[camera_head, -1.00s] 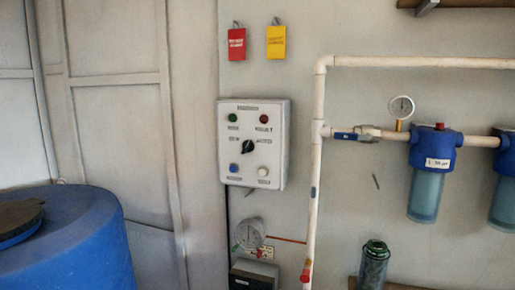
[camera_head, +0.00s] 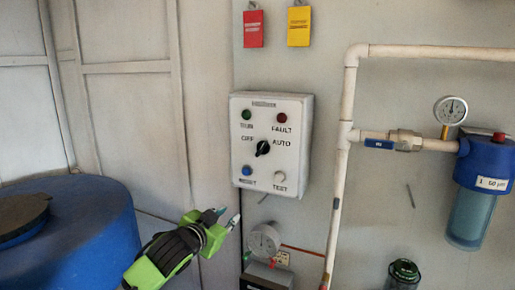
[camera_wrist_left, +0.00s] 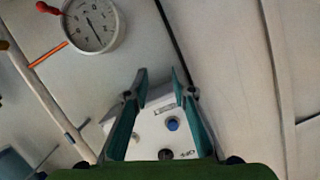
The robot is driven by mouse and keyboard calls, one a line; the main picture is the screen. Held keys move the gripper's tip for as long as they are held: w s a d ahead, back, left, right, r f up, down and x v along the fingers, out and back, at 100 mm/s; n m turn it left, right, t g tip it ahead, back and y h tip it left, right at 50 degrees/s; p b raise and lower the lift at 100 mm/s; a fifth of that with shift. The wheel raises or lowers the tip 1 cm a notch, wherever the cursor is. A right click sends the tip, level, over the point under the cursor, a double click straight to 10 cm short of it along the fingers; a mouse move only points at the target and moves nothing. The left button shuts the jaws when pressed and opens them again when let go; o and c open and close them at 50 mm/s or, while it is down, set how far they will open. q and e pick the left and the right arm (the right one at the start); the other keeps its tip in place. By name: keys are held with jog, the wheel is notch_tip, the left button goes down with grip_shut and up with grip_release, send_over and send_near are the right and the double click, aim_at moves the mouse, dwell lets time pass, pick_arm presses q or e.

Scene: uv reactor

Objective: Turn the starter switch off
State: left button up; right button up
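A white control box (camera_head: 270,104) hangs on the wall in the head view. Its black rotary switch (camera_head: 263,148) sits between the OFF and AUTO labels, and its knob seems tilted toward AUTO. My left gripper (camera_head: 226,216) is open and empty, below and left of the box, apart from it. In the left wrist view my gripper fingers (camera_wrist_left: 159,73) are spread. Between them the box (camera_wrist_left: 150,123) appears upside down, with a blue button (camera_wrist_left: 172,124) and the switch (camera_wrist_left: 165,154) partly cut off by my gripper body. My right gripper is not in view.
A blue barrel (camera_head: 90,215) stands at left, close to my left arm. A gauge (camera_head: 264,241) is just right of my gripper, below the box. A white pipe (camera_head: 340,180) runs down right of the box. The wall in front of the box is clear.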

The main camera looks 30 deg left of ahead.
pick_arm(q)
jog(key=s+d+r+m+t, duration=0.1)
jog(key=s+d+r, duration=0.1)
jog(key=r, duration=0.4)
jog(key=s+d+r+m+t, duration=0.1)
jog(key=s+d+r, duration=0.1)
jog(key=r, duration=0.5)
jog(key=t+h+p, duration=0.1)
jog(key=p, duration=0.1)
send_near(260, 149)
jog(key=shift+m, duration=0.5)
jog(key=w+p, duration=0.1)
jog(key=w, duration=0.1)
jog(key=w+p, duration=0.1)
jog(key=w, duration=0.1)
jog(key=w+p, duration=0.1)
jog(key=w, duration=0.2)
jog(key=shift+w+a+p, duration=0.15)
jog(key=shift+a+p, duration=0.15)
jog(key=shift+p, duration=0.1)
jog(key=shift+w, duration=0.5)
jog(key=shift+f, duration=0.1)
grip_shut()
